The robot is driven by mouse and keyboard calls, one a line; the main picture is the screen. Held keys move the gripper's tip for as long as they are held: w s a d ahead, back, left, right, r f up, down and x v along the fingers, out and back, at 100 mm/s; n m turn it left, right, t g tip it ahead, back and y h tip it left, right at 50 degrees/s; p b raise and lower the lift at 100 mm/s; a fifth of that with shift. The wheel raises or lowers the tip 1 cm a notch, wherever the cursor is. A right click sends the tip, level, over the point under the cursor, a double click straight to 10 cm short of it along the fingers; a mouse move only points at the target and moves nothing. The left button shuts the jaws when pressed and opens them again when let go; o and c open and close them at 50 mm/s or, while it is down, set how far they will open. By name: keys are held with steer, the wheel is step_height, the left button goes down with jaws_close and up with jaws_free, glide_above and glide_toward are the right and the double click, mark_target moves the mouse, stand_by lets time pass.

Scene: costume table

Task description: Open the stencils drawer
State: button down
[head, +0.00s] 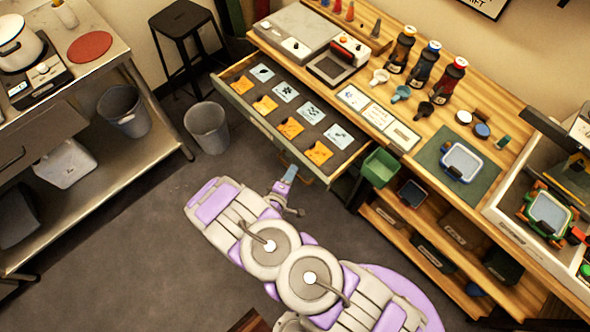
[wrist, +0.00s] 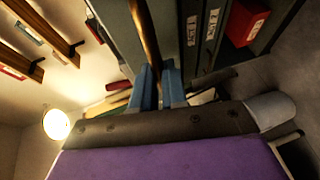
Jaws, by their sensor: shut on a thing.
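The stencils drawer (head: 262,128) is pulled out from the wooden bench in the head view. Orange stencils (head: 290,127) and pale blue stencils (head: 312,110) lie in rows on its dark bottom. My gripper (head: 288,175) is at the outer front of the drawer, right of the middle of its front edge. In the wrist view its blue fingers (wrist: 159,84) are closed around a long brown bar (wrist: 145,38), the drawer handle. The exact contact is hidden in the head view.
The bench top (head: 420,140) holds several bottles (head: 424,67), small scoops and a blue-framed tray (head: 460,162). A green bin (head: 380,167) hangs beside the drawer's right end. A grey bucket (head: 206,127) stands near its left end. Floor is clear left of my arm.

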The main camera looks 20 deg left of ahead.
steer(key=shift+s+d+f, duration=0.1)
steer(key=shift+s+f, duration=0.15)
steer(key=shift+s, duration=0.05)
steer(key=c, duration=1.2)
jaws_free()
steer(key=shift+w+r, duration=0.1)
steer(key=shift+r, duration=0.1)
